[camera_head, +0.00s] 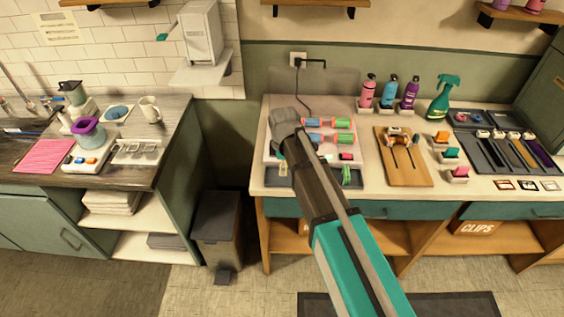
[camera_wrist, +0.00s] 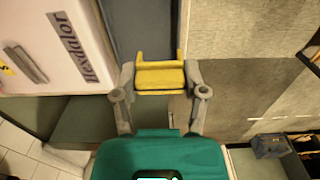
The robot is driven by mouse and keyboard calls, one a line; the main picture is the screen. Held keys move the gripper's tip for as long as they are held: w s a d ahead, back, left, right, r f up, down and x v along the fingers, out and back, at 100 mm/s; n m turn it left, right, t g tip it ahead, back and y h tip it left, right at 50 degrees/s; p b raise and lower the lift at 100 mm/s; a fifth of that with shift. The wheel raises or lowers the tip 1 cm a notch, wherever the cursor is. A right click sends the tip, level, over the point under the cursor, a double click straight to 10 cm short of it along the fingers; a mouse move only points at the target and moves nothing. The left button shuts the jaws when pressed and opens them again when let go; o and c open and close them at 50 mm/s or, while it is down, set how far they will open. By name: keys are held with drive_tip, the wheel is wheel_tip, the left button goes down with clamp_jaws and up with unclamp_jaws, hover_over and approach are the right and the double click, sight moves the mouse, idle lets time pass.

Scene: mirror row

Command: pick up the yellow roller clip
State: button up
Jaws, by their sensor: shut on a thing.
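The yellow roller clip (camera_wrist: 160,77) is a small bright yellow piece with an upright wall and raised ends. It sits between the two grey fingers of my gripper (camera_wrist: 160,88) in the wrist view, with a finger against each side. My gripper is shut on it and holds it clear, with floor and furniture in the background.
The counter (camera_head: 275,190) under my arm carries colored rollers (camera_head: 342,123), a wooden board (camera_head: 405,172), bottles (camera_head: 388,93) and a green spray bottle (camera_head: 443,98). A bin (camera_head: 216,225) stands left of it. In the wrist view a white appliance (camera_wrist: 55,40) is at upper left.

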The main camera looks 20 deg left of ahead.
drive_tip(key=s+d+r+p, duration=0.6)
drive_tip(key=s+r, duration=0.1)
drive_tip(key=s, duration=0.3)
drive_tip(key=shift+d+r+p, duration=0.35)
drive_tip(key=shift+p, duration=0.05)
drive_tip(key=shift+s, duration=0.15)
idle(0.4)
